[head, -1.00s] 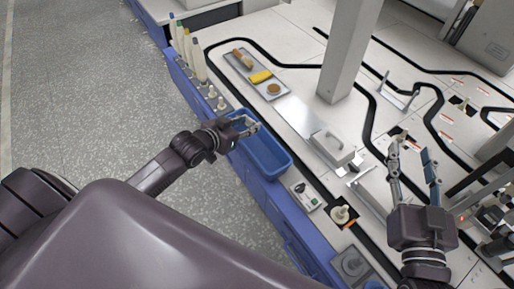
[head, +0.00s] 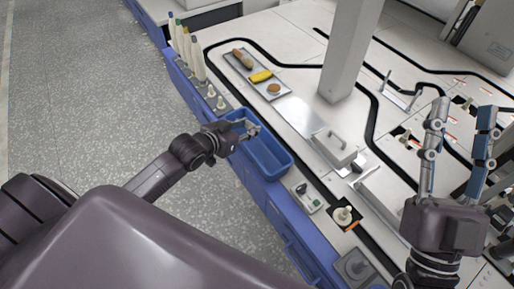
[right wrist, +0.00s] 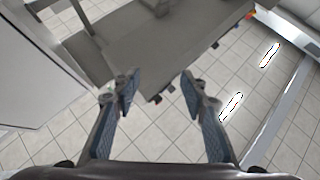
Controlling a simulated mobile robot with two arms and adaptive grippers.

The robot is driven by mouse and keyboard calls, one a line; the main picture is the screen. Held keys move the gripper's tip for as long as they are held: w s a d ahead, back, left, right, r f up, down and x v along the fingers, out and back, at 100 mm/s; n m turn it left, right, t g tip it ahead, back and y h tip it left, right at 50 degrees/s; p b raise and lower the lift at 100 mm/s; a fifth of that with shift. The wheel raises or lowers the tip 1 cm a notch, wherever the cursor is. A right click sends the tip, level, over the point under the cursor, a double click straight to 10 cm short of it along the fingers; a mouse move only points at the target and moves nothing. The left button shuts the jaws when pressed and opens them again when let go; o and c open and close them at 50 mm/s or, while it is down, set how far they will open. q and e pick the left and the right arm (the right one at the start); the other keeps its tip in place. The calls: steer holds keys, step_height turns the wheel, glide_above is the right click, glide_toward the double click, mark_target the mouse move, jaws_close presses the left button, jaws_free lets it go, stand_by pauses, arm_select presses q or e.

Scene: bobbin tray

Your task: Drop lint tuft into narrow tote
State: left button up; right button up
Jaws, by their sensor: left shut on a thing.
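The narrow tote (head: 277,151) is a blue open bin at the table's left edge in the head view. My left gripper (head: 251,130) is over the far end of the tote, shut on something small. What it holds is too small to make out, so I take it as the lint tuft without seeing its shape. The visible tote floor looks empty; the far end is partly hidden by the gripper. My right gripper (head: 463,108) is open and empty at the right; its spread fingers also show in the right wrist view (right wrist: 160,80).
A grey tray (head: 285,94) with a yellow piece (head: 260,76) and brown items lies beyond the tote. Several white bobbins or cones (head: 198,66) stand along the left edge.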

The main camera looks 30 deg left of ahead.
arm_select(q)
steer(key=shift+f, duration=0.25)
arm_select(e)
steer(key=shift+s+d+r+t+y, duration=0.2)
steer(key=shift+s+r+t+y, duration=0.3)
steer(key=shift+s+r+t, duration=0.65)
steer(key=shift+s+r+g, duration=0.1)
steer(key=shift+s+g, duration=0.15)
arm_select(q)
steer(key=o, duration=0.7)
steer(key=shift+o, duration=0.2)
steer(key=v, duration=1.2)
steer(key=shift+s+f, duration=0.1)
